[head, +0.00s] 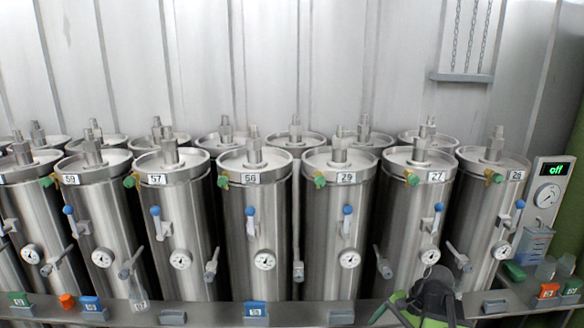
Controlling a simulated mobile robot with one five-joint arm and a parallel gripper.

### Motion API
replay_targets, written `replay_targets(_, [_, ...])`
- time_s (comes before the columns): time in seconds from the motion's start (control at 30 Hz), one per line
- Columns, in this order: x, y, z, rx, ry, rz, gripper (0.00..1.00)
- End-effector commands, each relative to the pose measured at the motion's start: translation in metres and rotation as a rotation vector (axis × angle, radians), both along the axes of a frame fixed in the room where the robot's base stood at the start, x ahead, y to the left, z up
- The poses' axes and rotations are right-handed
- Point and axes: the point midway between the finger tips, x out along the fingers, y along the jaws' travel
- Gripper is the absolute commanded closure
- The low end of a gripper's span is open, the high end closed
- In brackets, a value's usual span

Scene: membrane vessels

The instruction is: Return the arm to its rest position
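My arm, with green and black parts, shows at the bottom edge right of centre, in front of the shelf and below the vessels. My gripper (434,290) seems to be the dark part at its top. Its fingers cannot be made out, so I cannot tell whether it is open or shut, and nothing clearly held shows.
A row of upright steel vessels (262,215) with gauges and blue-handled valves stands behind. A metal shelf (225,312) in front carries small coloured label blocks, an orange cap (67,301) and clear beakers (546,269). A panel (549,195) reading "off" stands at right.

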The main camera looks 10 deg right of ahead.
Motion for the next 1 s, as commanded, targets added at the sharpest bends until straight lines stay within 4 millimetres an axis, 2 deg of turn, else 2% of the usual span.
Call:
replay_targets(0.03, [0.000, 0.036, 0.008, -0.069, -0.011, 0.153, 0.22])
replay_targets(0.1, [-0.001, 0.075, 0.009, -0.171, -0.030, 0.372, 0.22])
replay_targets(0.2, [-0.004, 0.119, 0.012, -0.293, -0.055, 0.647, 0.22])
replay_targets(0.3, [-0.007, 0.148, 0.016, -0.378, -0.071, 0.847, 0.22])
replay_targets(0.4, [-0.009, 0.165, 0.017, -0.424, -0.081, 0.959, 0.22])
replay_targets(1.0, [-0.008, 0.168, 0.016, -0.436, -0.083, 0.988, 0.22])
